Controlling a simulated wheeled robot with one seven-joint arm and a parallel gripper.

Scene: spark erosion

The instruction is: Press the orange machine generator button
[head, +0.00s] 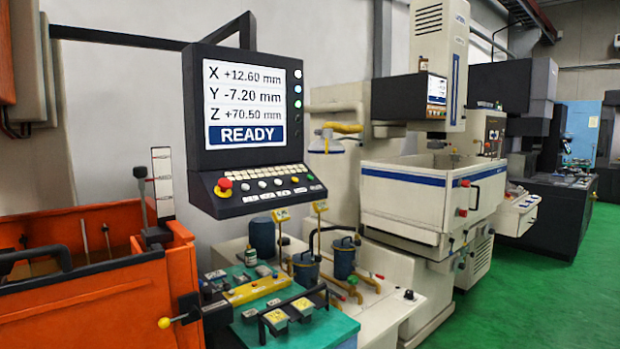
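The orange machine (95,285) fills the lower left, an open-topped orange tank with a dark handle. A black control panel (262,189) hangs from a dark overhead arm beside it. Its screen (246,104) reads X +12.60, Y -7.20, Z +70.50 mm and READY. Below the screen, the panel has a red mushroom button (224,184) on a yellow collar, a row of pale keys, and several small round white and green buttons (262,184). More round lights or buttons (298,89) line the screen's right edge. I cannot read which is the generator button. My gripper is not in view.
A white machine (415,205) stands behind. Green floor (550,300) is clear at right.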

